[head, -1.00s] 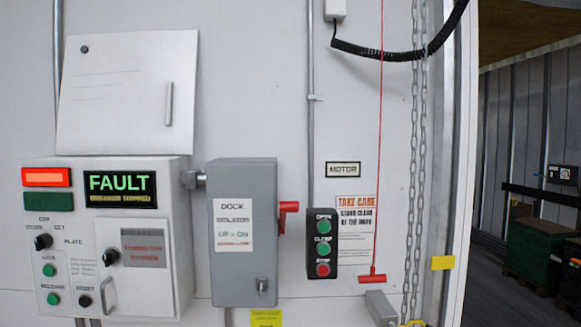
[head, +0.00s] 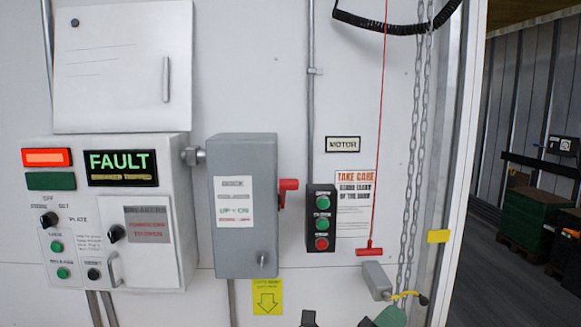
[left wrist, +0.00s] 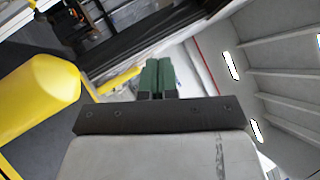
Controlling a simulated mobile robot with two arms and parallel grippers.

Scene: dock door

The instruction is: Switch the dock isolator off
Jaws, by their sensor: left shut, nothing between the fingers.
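The dock isolator (head: 243,250) is a grey box on the wall, with a white label reading "UP = ON". Its red lever (head: 288,184) sticks out at the box's right side, about mid-height, and looks raised. My left gripper (head: 390,316) shows only partly at the bottom edge of the head view, below and to the right of the isolator and clear of it. In the left wrist view its green fingers (left wrist: 158,76) are together with nothing between them. The isolator is not seen in the left wrist view. My right gripper is not in view.
A control panel (head: 100,205) showing FAULT is left of the isolator. A push-button box (head: 321,218) is close right of the lever. A red pull cord (head: 376,150), chains (head: 413,150) and a grey wall fitting (head: 377,280) are further right. A yellow post (left wrist: 40,95) shows in the left wrist view.

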